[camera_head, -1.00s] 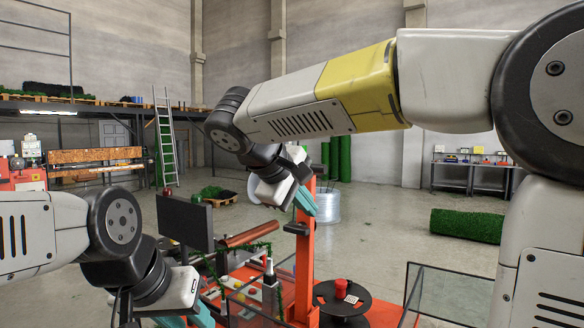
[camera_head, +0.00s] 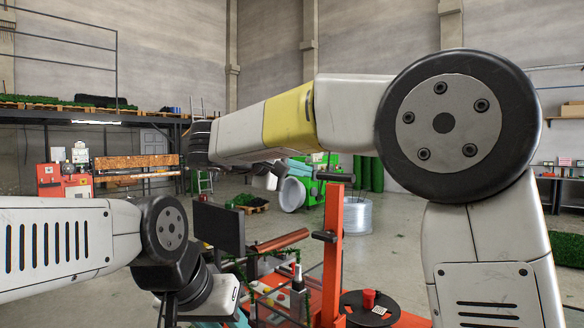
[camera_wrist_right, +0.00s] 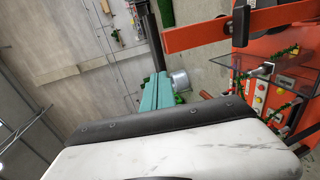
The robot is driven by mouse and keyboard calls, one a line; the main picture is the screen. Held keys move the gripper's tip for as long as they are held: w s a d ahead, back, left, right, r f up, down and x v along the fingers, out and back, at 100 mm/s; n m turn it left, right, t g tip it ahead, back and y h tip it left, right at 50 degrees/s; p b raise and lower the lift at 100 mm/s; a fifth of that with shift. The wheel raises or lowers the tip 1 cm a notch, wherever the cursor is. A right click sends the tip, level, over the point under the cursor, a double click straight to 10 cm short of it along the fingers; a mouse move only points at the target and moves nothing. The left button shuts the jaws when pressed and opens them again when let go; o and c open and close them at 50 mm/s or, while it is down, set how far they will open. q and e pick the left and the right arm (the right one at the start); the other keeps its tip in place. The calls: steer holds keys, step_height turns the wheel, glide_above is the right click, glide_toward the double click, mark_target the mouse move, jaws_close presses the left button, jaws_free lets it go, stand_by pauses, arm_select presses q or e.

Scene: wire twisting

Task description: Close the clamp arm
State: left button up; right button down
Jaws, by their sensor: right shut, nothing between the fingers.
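An orange post (camera_head: 332,255) stands upright in the machine, with a black bar (camera_head: 335,177) across its top that looks like the clamp arm; whether it is open or closed is unclear. My right gripper (camera_head: 298,168) is just left of this bar, partly hidden behind my right forearm. Its teal fingers (camera_wrist_right: 155,92) are together and empty in the right wrist view, where the orange post (camera_wrist_right: 215,37) and black bar (camera_wrist_right: 152,32) also show. I cannot tell whether gripper and bar touch. My left gripper (camera_head: 212,322) is low at the bottom edge, its fingers mostly cut off.
A dark monitor (camera_head: 219,229) and a copper-coloured roll (camera_head: 280,240) stand left of the post. A black round table with a red knob (camera_head: 368,299) is at its right. A wire coil (camera_head: 357,215) stands behind.

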mark_target(319, 175)
steer(key=shift+x, duration=1.9)
